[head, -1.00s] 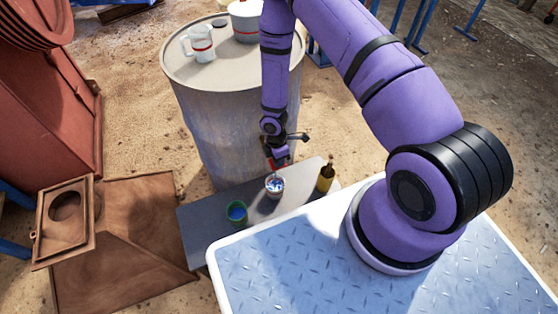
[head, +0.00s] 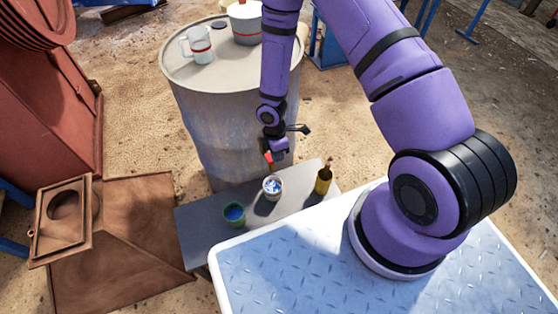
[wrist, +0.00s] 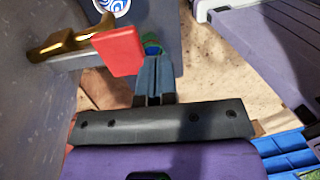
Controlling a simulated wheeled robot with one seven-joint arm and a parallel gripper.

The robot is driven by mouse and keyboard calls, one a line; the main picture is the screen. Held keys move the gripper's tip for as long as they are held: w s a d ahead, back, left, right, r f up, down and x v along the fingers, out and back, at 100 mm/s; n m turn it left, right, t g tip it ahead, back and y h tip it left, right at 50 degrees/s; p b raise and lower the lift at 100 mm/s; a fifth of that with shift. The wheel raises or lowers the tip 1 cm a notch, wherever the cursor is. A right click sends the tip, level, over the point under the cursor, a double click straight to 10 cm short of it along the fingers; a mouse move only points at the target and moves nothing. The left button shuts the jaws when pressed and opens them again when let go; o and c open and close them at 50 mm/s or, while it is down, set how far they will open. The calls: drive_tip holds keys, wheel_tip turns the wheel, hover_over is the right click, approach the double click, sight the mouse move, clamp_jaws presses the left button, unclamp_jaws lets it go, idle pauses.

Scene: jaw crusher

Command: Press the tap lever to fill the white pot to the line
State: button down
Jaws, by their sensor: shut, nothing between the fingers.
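The white pot (head: 272,187) stands on the low grey bench (head: 195,238), below the tap on the drum. Blue and white show inside it; I cannot make out the fill line. In the wrist view only part of the pot (wrist: 113,6) shows, at the top edge. The brass tap (wrist: 72,42) juts from the drum, with its red lever (wrist: 120,50) on its end. The lever also shows in the head view (head: 268,158). My gripper (wrist: 153,82) is shut and empty, close to the right of the lever in the wrist view. I cannot tell whether they touch.
A green pot (head: 234,213) with blue inside stands left of the white pot. A rusty machine (head: 45,90) is at left.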

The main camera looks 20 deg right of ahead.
wheel_tip(320, 180, up, 7)
drive_tip(key=s, duration=0.1)
drive_tip(key=shift+s, duration=0.25)
drive_tip(key=shift+d+f, duration=0.1)
drive_tip(key=shift+f, duration=0.05)
idle(0.3)
